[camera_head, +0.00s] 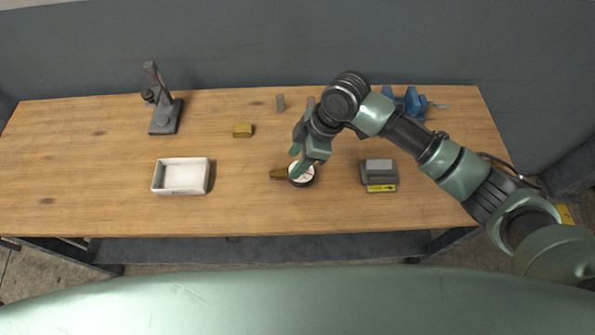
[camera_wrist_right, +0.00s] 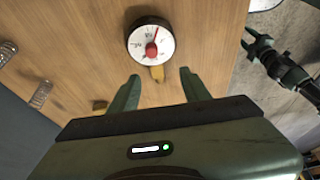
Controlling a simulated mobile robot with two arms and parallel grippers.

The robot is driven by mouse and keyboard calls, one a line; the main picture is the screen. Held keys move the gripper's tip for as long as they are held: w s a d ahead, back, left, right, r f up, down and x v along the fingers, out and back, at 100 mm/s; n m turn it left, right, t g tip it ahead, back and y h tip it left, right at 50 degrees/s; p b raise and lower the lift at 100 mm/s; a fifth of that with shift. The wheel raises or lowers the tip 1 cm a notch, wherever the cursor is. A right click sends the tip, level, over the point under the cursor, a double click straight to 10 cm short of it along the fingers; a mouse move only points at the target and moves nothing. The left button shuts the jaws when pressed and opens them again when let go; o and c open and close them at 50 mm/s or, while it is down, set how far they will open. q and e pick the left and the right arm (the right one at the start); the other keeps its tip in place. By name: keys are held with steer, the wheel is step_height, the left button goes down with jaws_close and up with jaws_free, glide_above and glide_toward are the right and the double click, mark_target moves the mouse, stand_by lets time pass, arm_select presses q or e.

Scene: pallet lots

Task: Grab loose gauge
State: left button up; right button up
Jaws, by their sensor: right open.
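The loose gauge (camera_head: 301,175) lies on the wooden table, its round white dial facing up and its brass stem pointing left. In the right wrist view the gauge (camera_wrist_right: 151,44) shows a black rim and a red centre. My right gripper (camera_head: 297,161) is above the gauge and partly covers it in the head view. In the wrist view its two fingers (camera_wrist_right: 160,88) are apart and empty, with the brass stem ahead of the gap between them. A dark pronged end (camera_wrist_right: 257,45), apparently my left gripper, shows over the floor; its jaw state is unclear.
A white tray (camera_head: 161,186) and a brass block (camera_head: 243,130) lie to the left. A dark gauge stand (camera_head: 164,112) is at the back left. A grey box with a yellow label (camera_head: 379,174) is right of the gauge. A blue vise (camera_head: 411,101) is behind my right arm.

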mark_target(286, 172)
steer(key=x, duration=0.2)
steer(key=p+x, duration=0.1)
steer(key=x, duration=0.3)
steer(key=shift+w+a+f, duration=0.1)
steer(key=shift+w+a, duration=0.05)
steer(key=shift+w, duration=0.2)
jaws_close()
